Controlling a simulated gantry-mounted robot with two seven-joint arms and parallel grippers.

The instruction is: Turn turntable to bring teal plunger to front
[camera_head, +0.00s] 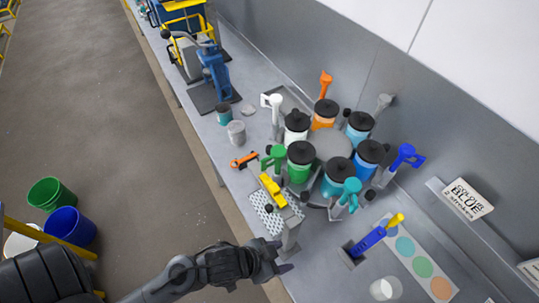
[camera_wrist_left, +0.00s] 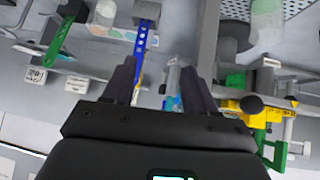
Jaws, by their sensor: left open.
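The turntable (camera_head: 331,146) is a grey disc ringed by several black-lidded drums with coloured contents. The teal plunger (camera_head: 348,190) has a teal handle and stands by a teal drum (camera_head: 337,176) on the near right side of the ring. The green plunger (camera_head: 275,156) is on the ring's left side, close to the yellow-topped stand (camera_head: 273,190). My left gripper (camera_head: 283,257) is in front of the turntable at the bench's near edge, apart from the teal plunger. Its fingers are apart and empty in the left wrist view (camera_wrist_left: 160,85). My right gripper is not in view.
Grey and teal cups (camera_head: 236,132) stand at left. A wall runs behind the bench.

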